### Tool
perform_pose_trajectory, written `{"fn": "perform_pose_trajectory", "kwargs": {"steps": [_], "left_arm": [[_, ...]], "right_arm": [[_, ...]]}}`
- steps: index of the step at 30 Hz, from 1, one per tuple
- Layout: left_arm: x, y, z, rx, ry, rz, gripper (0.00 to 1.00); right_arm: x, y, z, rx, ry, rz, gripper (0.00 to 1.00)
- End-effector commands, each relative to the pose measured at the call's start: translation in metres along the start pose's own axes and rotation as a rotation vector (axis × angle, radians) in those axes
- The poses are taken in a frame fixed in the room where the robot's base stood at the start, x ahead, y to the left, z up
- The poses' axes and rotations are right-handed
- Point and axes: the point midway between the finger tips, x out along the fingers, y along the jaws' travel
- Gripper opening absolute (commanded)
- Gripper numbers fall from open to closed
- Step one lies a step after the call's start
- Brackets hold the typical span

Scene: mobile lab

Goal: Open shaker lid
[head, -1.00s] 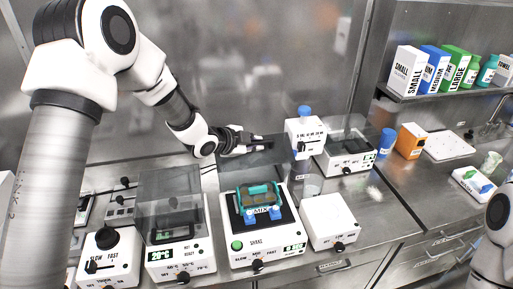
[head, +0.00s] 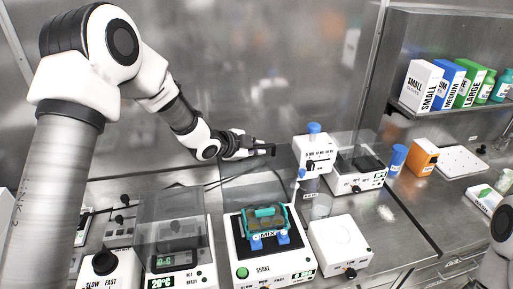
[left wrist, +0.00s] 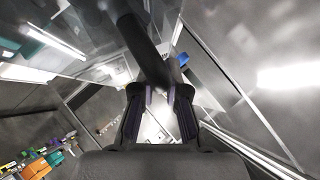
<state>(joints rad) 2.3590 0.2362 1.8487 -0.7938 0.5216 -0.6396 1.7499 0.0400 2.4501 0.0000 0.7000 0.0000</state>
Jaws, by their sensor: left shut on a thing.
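The shaker (head: 268,262) is a white box with a green button and a dark top. A teal-framed rack (head: 265,222) with blue clips sits on its top. The shaker's see-through lid (head: 252,186) shows only faintly, tilted up behind the rack. My left gripper (head: 270,150) is above and behind the shaker, at the upper edge of the lid. In the left wrist view its fingers (left wrist: 160,98) close on a dark round bar (left wrist: 142,45), which looks like the lid's handle. My right gripper is out of view.
A heater with a clear cover (head: 175,215) stands left of the shaker. A white box (head: 340,243) stands right of it, with a blue-topped device (head: 315,150) behind. An orange box (head: 424,157) and a shelf of boxes (head: 425,85) are farther right.

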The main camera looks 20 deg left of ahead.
Motion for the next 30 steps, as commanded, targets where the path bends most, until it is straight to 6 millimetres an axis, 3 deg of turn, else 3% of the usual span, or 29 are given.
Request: {"fn": "perform_pose_trajectory", "kwargs": {"steps": [1,2,3,4,12,16,27,30], "left_arm": [[0.000,-0.002,-0.001,0.001,0.002,-0.004,0.00],[0.000,-0.002,-0.001,0.001,0.002,-0.004,0.23],[-0.001,-0.002,-0.001,0.001,0.002,-0.003,0.38],[0.000,-0.002,-0.001,0.001,0.002,-0.003,0.39],[-0.001,-0.001,-0.001,0.000,0.001,-0.001,0.39],[-0.011,-0.002,0.000,-0.003,0.001,-0.003,0.39],[-0.098,-0.002,-0.002,-0.005,0.006,-0.006,0.39],[-0.113,-0.002,-0.001,-0.004,0.003,-0.006,0.39]], "right_arm": [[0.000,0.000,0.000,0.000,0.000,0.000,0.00],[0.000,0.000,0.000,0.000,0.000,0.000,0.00],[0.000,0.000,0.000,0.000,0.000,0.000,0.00],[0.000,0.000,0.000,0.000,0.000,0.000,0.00],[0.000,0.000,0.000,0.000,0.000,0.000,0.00],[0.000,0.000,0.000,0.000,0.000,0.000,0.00],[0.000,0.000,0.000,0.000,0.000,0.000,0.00],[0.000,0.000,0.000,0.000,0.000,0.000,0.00]]}}
